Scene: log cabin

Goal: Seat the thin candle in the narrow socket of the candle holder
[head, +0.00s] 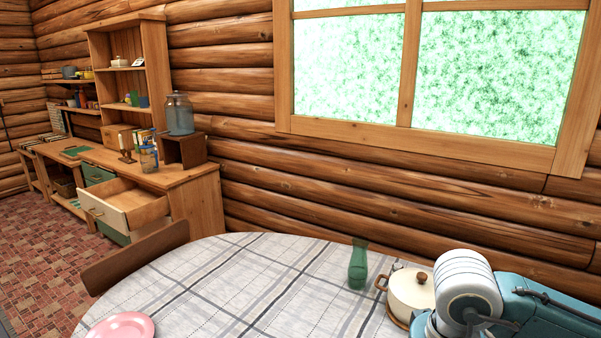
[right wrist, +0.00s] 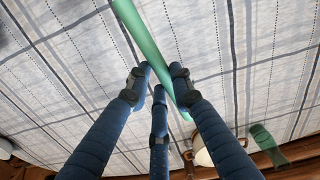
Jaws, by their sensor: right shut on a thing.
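The thin candle (right wrist: 137,30) is a long green stick in the right wrist view. It runs slanting from the top edge down between the fingers, its lower end near the white pot. My right gripper (right wrist: 160,78), with dark blue fingers, is shut on it above the checked tablecloth. In the head view only part of my right arm shows, at the lower right; the gripper and candle are out of that view. My left gripper is in neither view.
A green glass-like bottle (head: 358,264) stands near the table's far edge, beside a cream lidded pot (head: 410,294). A pink plate (head: 124,326) lies at the near left. The middle of the checked tablecloth (head: 260,280) is clear. A chair back (head: 135,257) borders the left edge.

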